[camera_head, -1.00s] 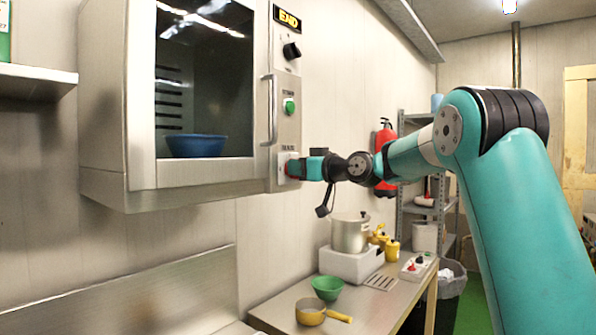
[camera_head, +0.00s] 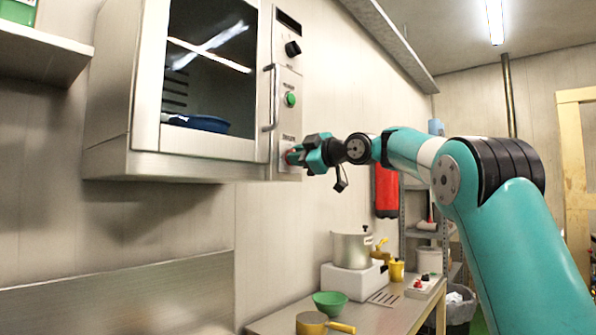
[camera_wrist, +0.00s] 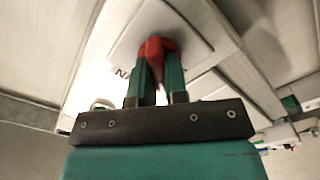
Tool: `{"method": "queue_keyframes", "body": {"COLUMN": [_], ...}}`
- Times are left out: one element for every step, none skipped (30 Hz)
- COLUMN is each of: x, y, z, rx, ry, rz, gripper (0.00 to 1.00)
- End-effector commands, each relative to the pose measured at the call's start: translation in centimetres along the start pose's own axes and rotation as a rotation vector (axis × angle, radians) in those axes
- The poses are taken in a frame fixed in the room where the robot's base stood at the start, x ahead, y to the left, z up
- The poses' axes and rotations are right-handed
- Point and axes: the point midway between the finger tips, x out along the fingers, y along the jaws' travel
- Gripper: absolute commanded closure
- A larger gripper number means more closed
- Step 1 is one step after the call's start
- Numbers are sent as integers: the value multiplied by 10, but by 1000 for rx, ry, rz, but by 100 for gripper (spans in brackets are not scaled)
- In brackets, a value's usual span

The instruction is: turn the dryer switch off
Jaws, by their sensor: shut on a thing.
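The dryer (camera_head: 200,160) is a steel wall cabinet with a glass door and a control strip on its right side. Its red switch (camera_head: 288,157) sits low on that strip, partly hidden by my gripper (camera_head: 298,156). In the wrist view the red switch (camera_wrist: 157,46) stands on a pale plate, between the tips of the green fingers of my gripper (camera_wrist: 161,70). My gripper is shut on the switch. The display (camera_head: 288,22) at the top of the strip is dark. A blue bowl (camera_head: 200,123) is inside behind the glass.
A black knob (camera_head: 293,48) and a green button (camera_head: 290,99) are above the switch. The door handle (camera_head: 270,98) is just left. Below is a table with a pot (camera_head: 352,247), a green bowl (camera_head: 328,303) and a yellow pan (camera_head: 312,323).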

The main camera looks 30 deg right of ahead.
Motion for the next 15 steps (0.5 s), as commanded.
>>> {"method": "queue_keyframes", "body": {"x": [0, 0, 0, 0, 0, 0, 0, 0, 0, 0, 0, 0, 0, 0, 0], "y": [-4, -4, -4, -4, -4, -4, -4, -4, -4, -4, -5, -4, -4, -5, -4], "z": [2, 3, 2, 2, 2, 2, 2, 2, 2, 2, 2, 2, 2, 2, 2], "rx": [-47, -75, -112, -141, -169, -207, -235, -264, -300, -326, -352, -386, -410, -434, -465], "ry": [2, 2, 3, 2, 2, 2, 2, 2, 2, 2, 2, 2, 2, 2, 2], "rz": [0, 0, 0, 0, 0, 0, 1, 1, 0, 0, 0, 0, 0, -1, -1], "gripper": [100, 100, 100, 100, 100, 100, 100, 100, 100, 100, 100, 100, 100, 100, 100]}}
